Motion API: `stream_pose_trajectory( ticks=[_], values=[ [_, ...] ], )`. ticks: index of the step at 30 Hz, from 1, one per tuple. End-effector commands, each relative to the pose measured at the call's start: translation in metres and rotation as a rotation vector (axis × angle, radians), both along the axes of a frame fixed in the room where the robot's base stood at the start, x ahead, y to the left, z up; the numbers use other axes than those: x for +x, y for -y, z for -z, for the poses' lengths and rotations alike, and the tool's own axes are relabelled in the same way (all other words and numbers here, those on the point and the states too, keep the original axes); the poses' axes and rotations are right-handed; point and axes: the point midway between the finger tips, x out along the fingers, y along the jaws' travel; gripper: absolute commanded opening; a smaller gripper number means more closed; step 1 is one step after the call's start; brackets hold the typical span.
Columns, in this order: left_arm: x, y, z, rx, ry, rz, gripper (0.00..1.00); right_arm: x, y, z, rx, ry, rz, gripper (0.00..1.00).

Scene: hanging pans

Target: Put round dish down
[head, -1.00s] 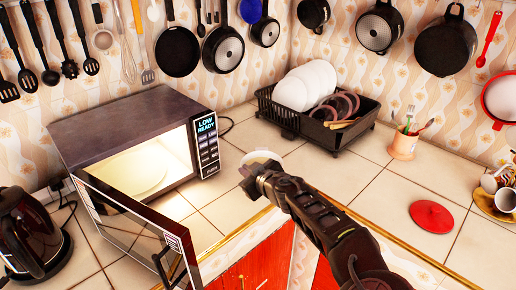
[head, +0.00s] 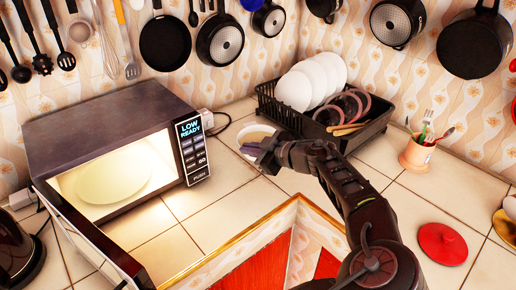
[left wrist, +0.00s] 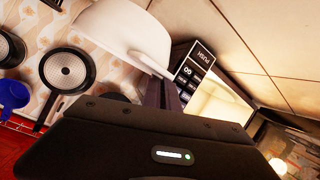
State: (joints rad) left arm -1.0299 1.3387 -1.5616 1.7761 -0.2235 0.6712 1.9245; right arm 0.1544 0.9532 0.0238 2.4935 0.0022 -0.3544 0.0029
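My left gripper (head: 264,152) is over the counter between the microwave and the dish rack. I cannot tell whether the dish touches the counter. My right gripper is not in view.
The microwave (head: 110,115) stands open and lit, with a pale plate (head: 115,178) inside. A utensil cup (head: 417,154) and red lid (head: 442,244) stand right. Bare tiles (head: 215,190) lie in front.

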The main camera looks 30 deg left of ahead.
Motion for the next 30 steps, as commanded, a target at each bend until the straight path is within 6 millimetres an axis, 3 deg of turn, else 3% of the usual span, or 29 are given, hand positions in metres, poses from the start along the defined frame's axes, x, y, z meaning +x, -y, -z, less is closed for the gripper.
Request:
stream_pose_trajectory(
  ticks=[8, 19, 30],
  values=[
    [0.0, 0.0, 0.004, 0.002, -0.001, 0.001, 0.0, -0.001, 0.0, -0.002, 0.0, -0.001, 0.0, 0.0],
    [0.0, 0.0, 0.058, 0.003, -0.001, 0.002, 0.0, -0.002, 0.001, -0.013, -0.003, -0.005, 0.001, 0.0],
    [0.0, 0.0, 0.065, 0.002, 0.0, 0.002, 0.0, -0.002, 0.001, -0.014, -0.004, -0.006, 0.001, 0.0]
  ],
)
